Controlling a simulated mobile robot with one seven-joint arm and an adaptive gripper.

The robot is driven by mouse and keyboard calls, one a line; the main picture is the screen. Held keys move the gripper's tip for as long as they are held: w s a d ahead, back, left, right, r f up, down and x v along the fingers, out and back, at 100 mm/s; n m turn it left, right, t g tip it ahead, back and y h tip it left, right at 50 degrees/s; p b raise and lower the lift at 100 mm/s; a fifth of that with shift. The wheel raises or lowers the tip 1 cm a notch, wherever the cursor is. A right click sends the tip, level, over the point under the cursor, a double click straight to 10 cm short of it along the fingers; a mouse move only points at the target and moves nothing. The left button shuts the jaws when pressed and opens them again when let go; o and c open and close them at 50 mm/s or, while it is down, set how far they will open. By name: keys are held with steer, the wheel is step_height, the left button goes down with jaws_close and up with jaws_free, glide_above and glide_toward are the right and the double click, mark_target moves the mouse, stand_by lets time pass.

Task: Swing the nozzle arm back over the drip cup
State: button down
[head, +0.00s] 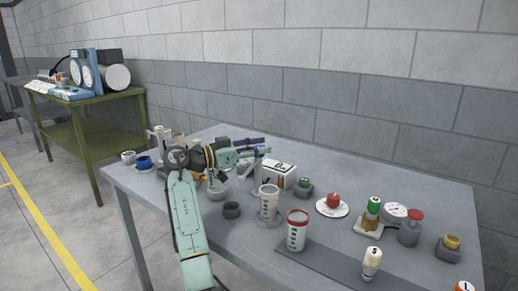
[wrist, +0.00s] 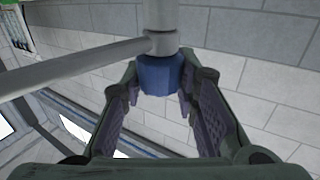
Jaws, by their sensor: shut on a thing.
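My gripper (head: 262,147) reaches to the right over the back middle of the grey table in the head view. In the wrist view my gripper (wrist: 164,90) has its two fingers on either side of a blue cylindrical end piece (wrist: 159,75) and is shut on it. This piece joins a grey upright tube and a long grey rod (wrist: 75,68) running left, which look like the nozzle arm. In the head view the nozzle arm is mostly hidden behind my gripper.
A clear container (head: 268,203) and a red-rimmed cup (head: 297,230) stand in front of the gripper. A white box (head: 279,174), a red knob on a white plate (head: 333,203) and a gauge (head: 396,212) are to the right.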

steer(key=c, duration=1.2)
jaws_free()
steer(key=shift+a, duration=0.1)
steer(key=v, duration=1.2)
steer(key=shift+c, duration=0.4)
